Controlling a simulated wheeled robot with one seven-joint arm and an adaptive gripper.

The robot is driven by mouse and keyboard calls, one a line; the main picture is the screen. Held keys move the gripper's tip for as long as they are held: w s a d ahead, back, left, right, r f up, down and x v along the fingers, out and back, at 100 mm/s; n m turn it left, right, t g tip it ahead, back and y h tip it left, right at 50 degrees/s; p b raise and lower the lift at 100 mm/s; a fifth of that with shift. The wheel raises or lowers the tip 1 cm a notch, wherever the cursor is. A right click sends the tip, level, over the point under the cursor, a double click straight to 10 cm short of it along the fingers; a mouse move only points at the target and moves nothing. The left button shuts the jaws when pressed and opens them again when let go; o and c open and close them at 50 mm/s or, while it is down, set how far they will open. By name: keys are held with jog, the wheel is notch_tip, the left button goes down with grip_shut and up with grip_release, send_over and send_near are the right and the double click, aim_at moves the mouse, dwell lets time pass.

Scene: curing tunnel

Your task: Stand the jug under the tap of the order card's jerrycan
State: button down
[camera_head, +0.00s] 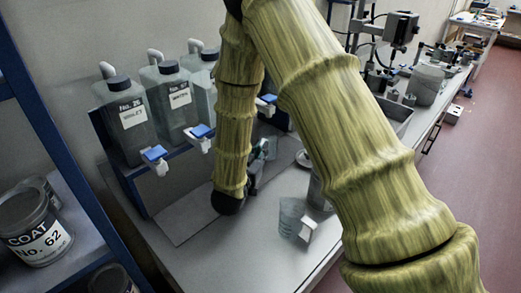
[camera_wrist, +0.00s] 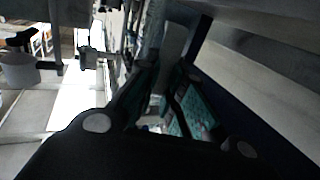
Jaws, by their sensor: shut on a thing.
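Several translucent jerrycans stand in a row on a blue rack (camera_head: 127,172). Taps with blue levers (camera_head: 155,157) (camera_head: 201,132) (camera_head: 267,100) stick out in front. My gripper (camera_head: 262,152) is low in front of the rack, partly behind my arm, right of the second tap. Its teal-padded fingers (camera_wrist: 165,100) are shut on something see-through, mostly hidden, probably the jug. A small white card (camera_head: 307,230), its face unreadable, stands on the bench.
A clear bluish beaker (camera_head: 290,214) stands by the card, with a grey cylinder (camera_head: 320,192) behind it, partly covered by my arm. Paint cans (camera_head: 35,228) sit on the left shelf. The bench (camera_head: 220,262) is bare at the front. Equipment crowds its far end.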

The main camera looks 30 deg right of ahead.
jog(key=shift+f+b, duration=0.4)
jog(key=shift+f, duration=0.2)
jog(key=c, duration=1.5)
grip_release()
jog(key=shift+r, duration=0.1)
jog(key=shift+r, duration=0.25)
jog(key=v, duration=0.4)
jog(key=b+v, duration=0.1)
jog(key=v, duration=0.7)
jog(key=shift+r, duration=0.35)
